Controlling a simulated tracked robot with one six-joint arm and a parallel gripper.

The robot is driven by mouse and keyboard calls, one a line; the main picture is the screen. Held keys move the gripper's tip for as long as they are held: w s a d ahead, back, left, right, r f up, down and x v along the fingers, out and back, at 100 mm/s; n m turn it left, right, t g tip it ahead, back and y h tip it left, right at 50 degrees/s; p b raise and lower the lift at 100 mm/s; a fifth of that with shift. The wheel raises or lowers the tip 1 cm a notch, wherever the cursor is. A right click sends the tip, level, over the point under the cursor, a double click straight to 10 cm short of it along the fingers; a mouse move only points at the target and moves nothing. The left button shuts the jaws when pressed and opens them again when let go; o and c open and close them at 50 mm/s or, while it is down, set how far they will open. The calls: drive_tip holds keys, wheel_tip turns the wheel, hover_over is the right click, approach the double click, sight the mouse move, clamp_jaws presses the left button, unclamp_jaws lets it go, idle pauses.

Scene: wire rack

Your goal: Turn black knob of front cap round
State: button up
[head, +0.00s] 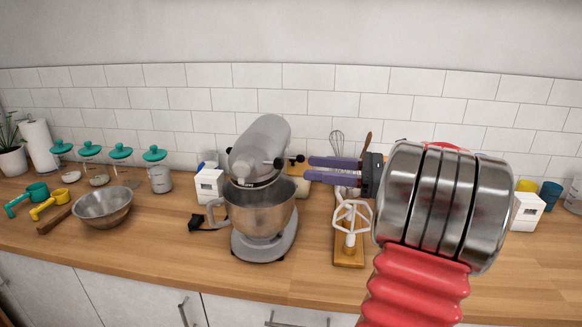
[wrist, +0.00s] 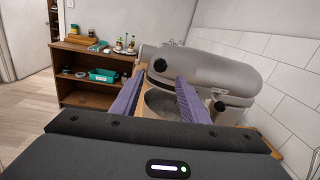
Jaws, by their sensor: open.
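The grey stand mixer (head: 262,146) stands on the wooden counter, its metal bowl under the head. A black knob (head: 279,162) sits on the right side of the mixer head near its front end. In the wrist view this black knob (wrist: 161,65) shows just above and between the fingertips. A second black knob (wrist: 219,106) is lower and farther right on the mixer. My gripper (head: 308,168) is open and empty, with purple fingers pointing left at the mixer from its right side. The fingers (wrist: 160,80) appear apart from the knob; the exact gap is hard to tell.
A white beater (head: 351,222) on a wooden stand is below my gripper. A steel bowl (head: 103,208) and teal-lidded jars (head: 158,172) are at the left. A small white box (head: 209,186) is beside the mixer. The counter in front is mostly clear.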

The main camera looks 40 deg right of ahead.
sight(283, 165)
drive_tip(key=x, duration=0.7)
drive_tip(key=shift+s, duration=0.1)
clamp_jaws()
idle(0.4)
